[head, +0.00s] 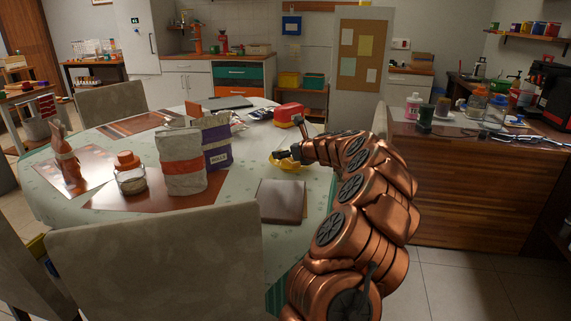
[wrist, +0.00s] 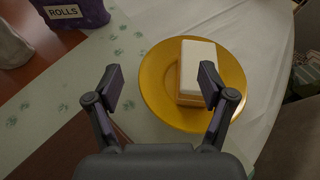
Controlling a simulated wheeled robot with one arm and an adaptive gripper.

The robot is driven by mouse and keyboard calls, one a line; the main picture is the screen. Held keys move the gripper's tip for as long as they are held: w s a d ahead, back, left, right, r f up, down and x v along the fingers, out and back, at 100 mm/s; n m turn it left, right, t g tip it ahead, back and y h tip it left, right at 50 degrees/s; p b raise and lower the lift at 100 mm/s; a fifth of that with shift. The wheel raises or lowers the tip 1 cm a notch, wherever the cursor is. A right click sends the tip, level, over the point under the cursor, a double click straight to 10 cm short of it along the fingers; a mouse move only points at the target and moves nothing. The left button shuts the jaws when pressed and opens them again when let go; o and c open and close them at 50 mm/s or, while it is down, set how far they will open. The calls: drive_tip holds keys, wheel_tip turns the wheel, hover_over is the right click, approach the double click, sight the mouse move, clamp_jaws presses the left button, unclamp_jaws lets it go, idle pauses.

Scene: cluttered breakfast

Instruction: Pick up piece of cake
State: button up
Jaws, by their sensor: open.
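The piece of cake (wrist: 198,68) has a white top and tan sides. It sits on a yellow plate (wrist: 155,92), right of the plate's middle, in the wrist view. In the head view the yellow plate (head: 287,165) shows partly behind my gripper, and I cannot make out the cake there. My gripper (wrist: 160,82) is open and empty, over the plate's near side. Its right finger overlaps the cake's lower right edge in the picture; I cannot tell whether they touch. My gripper is also in the head view (head: 289,150).
A purple rolls bag (wrist: 70,12) stands left of the plate; it also shows in the head view (head: 216,145) beside a white-and-red bag (head: 183,165). A brown book-like object (head: 282,201) lies in front. A red item (head: 289,114) is behind. Chairs (head: 155,262) flank the table.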

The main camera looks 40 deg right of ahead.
drive_tip(key=d, duration=0.1)
drive_tip(key=d+f+m, duration=0.1)
drive_tip(key=d, duration=0.1)
drive_tip(key=s+d+f+m+h, duration=0.1)
drive_tip(key=shift+d, duration=0.15)
drive_tip(key=shift+w, duration=0.1)
drive_tip(key=shift+w+f, duration=0.25)
drive_tip(key=shift+w, duration=0.2)
drive_tip(key=shift+b+x, duration=0.35)
drive_tip(key=shift+x, duration=0.5)
drive_tip(key=shift+w+d+f, duration=0.2)
drive_tip(key=shift+w, duration=0.3)
drive_tip(key=shift+w+d+f, duration=0.1)
drive_tip(key=shift+w+d, duration=0.3)
drive_tip(key=shift+w, duration=0.15)
drive_tip(key=shift+w+d+f+b, duration=0.1)
drive_tip(key=shift+w+f+b, duration=0.1)
drive_tip(key=shift+w+b, duration=0.1)
drive_tip(key=shift+x, duration=0.95)
drive_tip(key=shift+r, duration=0.1)
